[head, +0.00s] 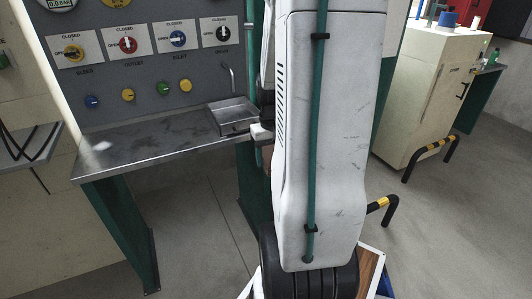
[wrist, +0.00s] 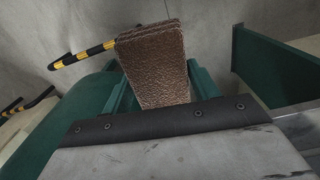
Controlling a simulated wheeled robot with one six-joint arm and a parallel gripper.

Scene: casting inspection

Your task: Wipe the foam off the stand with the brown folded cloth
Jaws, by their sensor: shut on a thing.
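The brown folded cloth (wrist: 152,58) is in my gripper (wrist: 158,82) in the wrist view. The green fingers press on its two sides, and it sticks out past them, clear of any surface. The stand has a grey metal worktop (head: 165,139) on green legs. A small white foam patch (head: 102,146) lies near the worktop's left end, apart from my gripper.
A grey panel (head: 150,62) with knobs rises behind. A cream cabinet (head: 428,90) and a yellow-black rail (head: 432,148) stand to the right. The worktop's middle is clear.

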